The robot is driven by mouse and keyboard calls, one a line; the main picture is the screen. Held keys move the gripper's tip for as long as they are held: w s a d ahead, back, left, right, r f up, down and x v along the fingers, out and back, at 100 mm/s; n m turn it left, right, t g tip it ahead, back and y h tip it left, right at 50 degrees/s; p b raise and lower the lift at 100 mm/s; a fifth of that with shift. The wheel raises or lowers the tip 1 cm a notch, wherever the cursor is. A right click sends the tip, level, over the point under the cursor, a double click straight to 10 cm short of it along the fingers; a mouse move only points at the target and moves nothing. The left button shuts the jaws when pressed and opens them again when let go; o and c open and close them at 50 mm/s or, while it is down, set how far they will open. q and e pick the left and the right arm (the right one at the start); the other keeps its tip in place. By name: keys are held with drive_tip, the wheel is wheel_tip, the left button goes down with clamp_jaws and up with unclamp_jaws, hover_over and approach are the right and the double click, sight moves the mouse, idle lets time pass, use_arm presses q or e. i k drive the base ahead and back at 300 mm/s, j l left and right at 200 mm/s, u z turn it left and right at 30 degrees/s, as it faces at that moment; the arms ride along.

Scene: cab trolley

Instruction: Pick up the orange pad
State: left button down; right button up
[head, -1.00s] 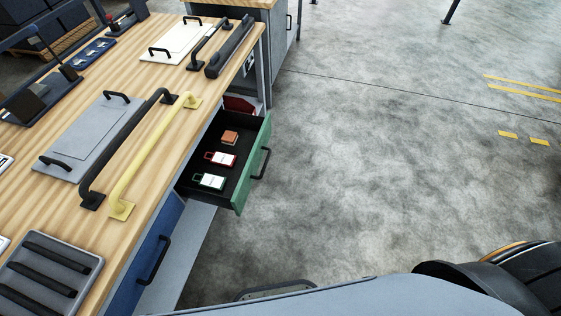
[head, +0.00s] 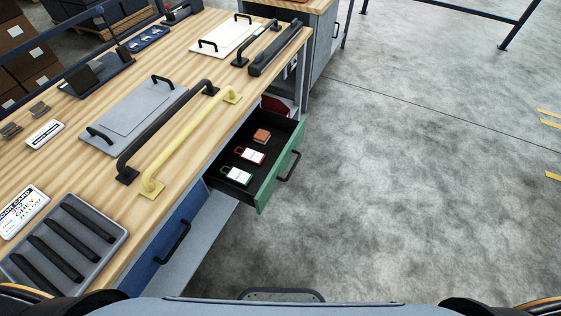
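The orange pad (head: 262,135) is a small square block lying in the open green-fronted drawer (head: 274,184), towards its far end. A red-edged tag (head: 250,155) and a green-edged tag (head: 237,175) lie nearer in the same drawer. Neither of my grippers shows in the head view.
The wooden worktop (head: 160,65) carries a yellow handle bar (head: 190,142), a black handle bar (head: 163,132), a grey plate (head: 135,115) and a slotted grey tray (head: 115,228). A closed blue drawer (head: 172,240) sits nearer. Open concrete floor (head: 410,180) lies to the right.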

sight(262, 136)
drive_tip(key=u, duration=3.8)
drive_tip(key=z, duration=3.55)
drive_tip(key=k, duration=0.5)
